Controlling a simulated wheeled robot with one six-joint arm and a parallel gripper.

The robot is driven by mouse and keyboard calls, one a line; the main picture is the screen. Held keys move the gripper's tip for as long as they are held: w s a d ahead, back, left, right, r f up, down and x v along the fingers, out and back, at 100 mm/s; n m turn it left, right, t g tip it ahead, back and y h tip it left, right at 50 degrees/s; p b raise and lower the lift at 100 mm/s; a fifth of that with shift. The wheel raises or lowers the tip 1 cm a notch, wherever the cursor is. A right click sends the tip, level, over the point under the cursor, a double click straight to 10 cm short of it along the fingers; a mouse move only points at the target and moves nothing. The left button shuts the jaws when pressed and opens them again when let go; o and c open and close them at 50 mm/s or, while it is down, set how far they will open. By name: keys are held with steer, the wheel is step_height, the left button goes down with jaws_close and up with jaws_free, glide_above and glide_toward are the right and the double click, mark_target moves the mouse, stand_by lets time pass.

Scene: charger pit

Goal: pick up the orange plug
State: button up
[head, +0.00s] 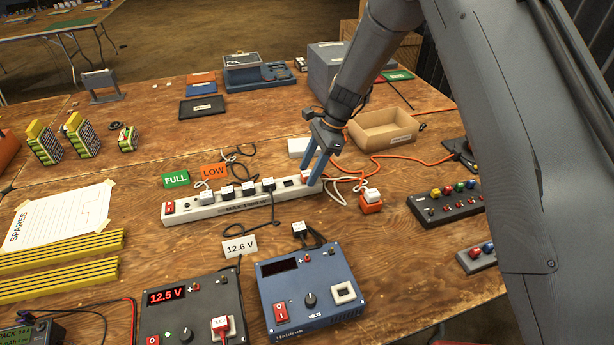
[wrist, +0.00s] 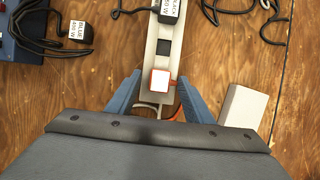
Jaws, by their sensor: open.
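An orange-edged plug with a white top (wrist: 160,82) sits on the end of the white power strip (wrist: 152,60) in the wrist view. In the head view this plug (head: 306,176) is partly hidden by my blue fingers at the strip's right end. My gripper (head: 311,174) is open, pointing down, with one finger on each side of the plug; in the wrist view the fingertips (wrist: 159,80) stand apart from it. An orange block with a white top (head: 371,202) stands on the table to the right of the strip.
Black and white plugs (head: 248,188) fill several other sockets of the strip. Loose orange, white and black cords lie behind and right of it. A white box (wrist: 242,106) is close to my right finger. A cardboard tray (head: 385,133) stands behind; a blue power supply (head: 318,290) is in front.

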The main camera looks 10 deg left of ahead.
steer(key=shift+c, duration=0.4)
steer(key=c, duration=1.1)
